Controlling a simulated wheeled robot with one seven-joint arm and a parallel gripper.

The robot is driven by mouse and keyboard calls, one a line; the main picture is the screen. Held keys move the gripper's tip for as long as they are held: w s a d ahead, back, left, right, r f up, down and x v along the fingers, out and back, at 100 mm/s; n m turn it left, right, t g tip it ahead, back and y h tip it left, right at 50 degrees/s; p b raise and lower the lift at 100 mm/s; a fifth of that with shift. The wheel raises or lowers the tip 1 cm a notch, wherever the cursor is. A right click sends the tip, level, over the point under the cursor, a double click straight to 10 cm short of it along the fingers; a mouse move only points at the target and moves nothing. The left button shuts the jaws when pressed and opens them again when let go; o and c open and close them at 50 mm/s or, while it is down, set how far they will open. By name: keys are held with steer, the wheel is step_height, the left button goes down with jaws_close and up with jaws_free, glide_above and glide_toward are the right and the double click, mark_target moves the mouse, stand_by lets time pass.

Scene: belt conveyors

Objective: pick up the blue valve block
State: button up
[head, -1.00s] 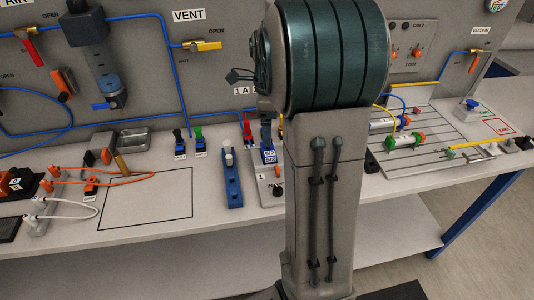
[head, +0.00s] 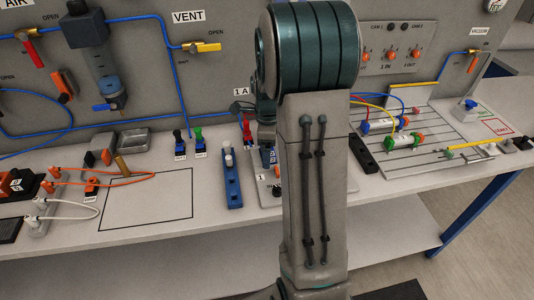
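Small blue-based and green-topped valves (head: 199,146) stand left of the blocks. A black-outlined rectangle (head: 147,199) on the bench is mostly clear, with an orange cable at its upper edge. A grooved plate with cylinders (head: 420,157) is on the right. The panel (head: 140,60) rises behind.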

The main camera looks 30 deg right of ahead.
steer(key=c, duration=1)
steer(key=shift+r, duration=0.15)
steer(key=shift+r, duration=0.2)
step_height(320, 180, up, 4)
steer(key=shift+f, duration=0.1)
steer(key=shift+s+d+r+p, duration=0.3)
steer(key=shift+s+d+r, duration=0.2)
steer(key=shift+s+r, duration=1.35)
steer(key=shift+s+d+r+p, duration=0.3)
steer(key=shift+s+d+r, duration=0.2)
steer(key=shift+s+r, duration=1.3)
steer(key=shift+s+d+r+p, duration=0.3)
steer(key=shift+s+d+r, duration=0.2)
steer(key=shift+s+r, duration=1.35)
steer(key=shift+s+f, duration=0.15)
steer(key=shift+f, duration=0.05)
